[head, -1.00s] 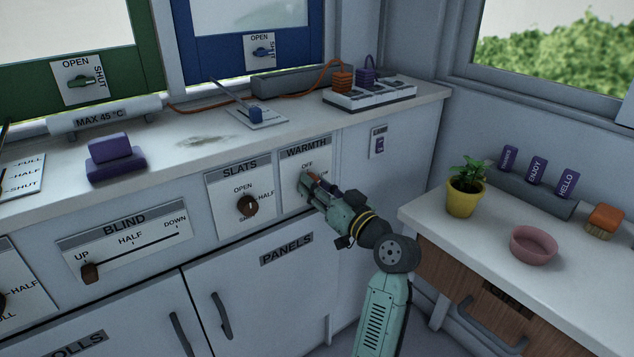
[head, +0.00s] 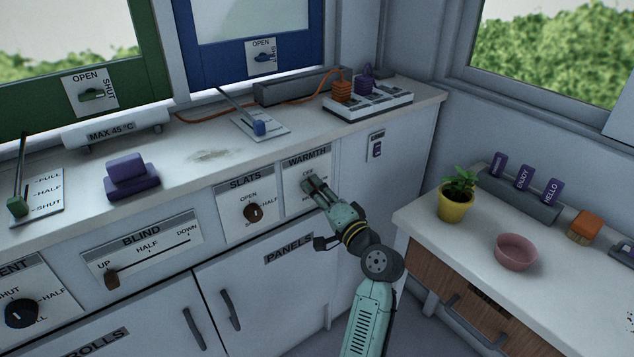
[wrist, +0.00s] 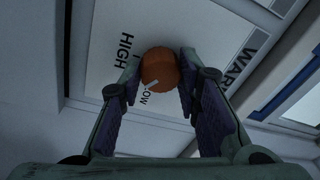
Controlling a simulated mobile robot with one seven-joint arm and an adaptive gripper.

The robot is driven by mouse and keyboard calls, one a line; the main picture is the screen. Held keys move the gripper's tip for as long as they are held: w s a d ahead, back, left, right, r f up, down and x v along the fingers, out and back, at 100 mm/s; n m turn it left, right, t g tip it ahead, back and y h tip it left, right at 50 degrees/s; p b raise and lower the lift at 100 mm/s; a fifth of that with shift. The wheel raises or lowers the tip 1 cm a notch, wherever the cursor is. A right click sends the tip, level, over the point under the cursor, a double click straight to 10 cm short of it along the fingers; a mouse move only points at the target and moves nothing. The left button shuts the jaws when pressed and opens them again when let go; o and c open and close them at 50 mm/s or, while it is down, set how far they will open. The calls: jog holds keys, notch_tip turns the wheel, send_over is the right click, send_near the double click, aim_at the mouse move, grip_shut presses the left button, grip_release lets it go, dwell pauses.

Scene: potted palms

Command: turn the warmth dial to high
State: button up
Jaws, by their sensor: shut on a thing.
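The warmth dial (wrist: 158,68) is a round orange-brown knob on a white panel (wrist: 105,70), in the wrist view. Its white mark points to the lower left, close to the word LOW; HIGH stands to the left of the knob. My gripper (wrist: 160,78) is shut on the dial, one finger on each side of it. In the head view my gripper (head: 309,185) reaches the WARMTH panel (head: 292,200), just below its heading. There the fingers hide the dial and most of its labels.
The slats dial (head: 253,212) is close by on the left. The blind slider (head: 112,279) is farther left. The counter (head: 300,130) juts out above the panels. A side bench (head: 430,220) with a potted plant (head: 456,200) and pink bowl (head: 516,252) stands right of my arm.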

jog(key=m+h+p, duration=0.1)
jog(key=m+p, duration=0.7)
jog(key=m, duration=0.3)
jog(key=shift+o, duration=0.2)
jog(key=shift+m, duration=0.3)
jog(key=o, duration=1.1)
jog(key=shift+o, duration=0.2)
jog(key=shift+s, duration=0.1)
jog(key=v, duration=1.2)
